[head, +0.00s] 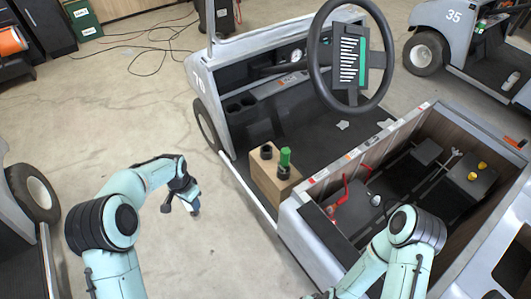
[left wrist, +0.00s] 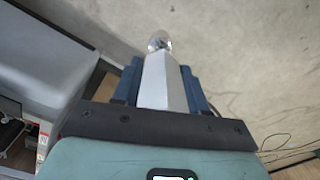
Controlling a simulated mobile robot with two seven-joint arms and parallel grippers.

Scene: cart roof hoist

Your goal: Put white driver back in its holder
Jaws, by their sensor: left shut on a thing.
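The white driver (left wrist: 163,84) is clamped between the blue fingers of my left gripper (left wrist: 161,92) in the left wrist view. Its pale faceted body points away from the wrist and ends in a clear, shiny tip. In the head view my left gripper (head: 181,203) hangs over bare floor, left of the cart and apart from it; the driver is hardly distinguishable there. The holder, a tan block (head: 270,184), stands at the cart's floor edge. It has black round sockets on top, and a green driver (head: 285,158) stands upright in one. My right gripper is out of the picture.
The grey cart's side sill (head: 247,192) runs beside the holder. The steering wheel (head: 352,103) rises behind it. An open seat bay (head: 428,170) with red and yellow parts lies to the right. Open concrete floor surrounds my left gripper; another cart's wheel (head: 33,194) is at far left.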

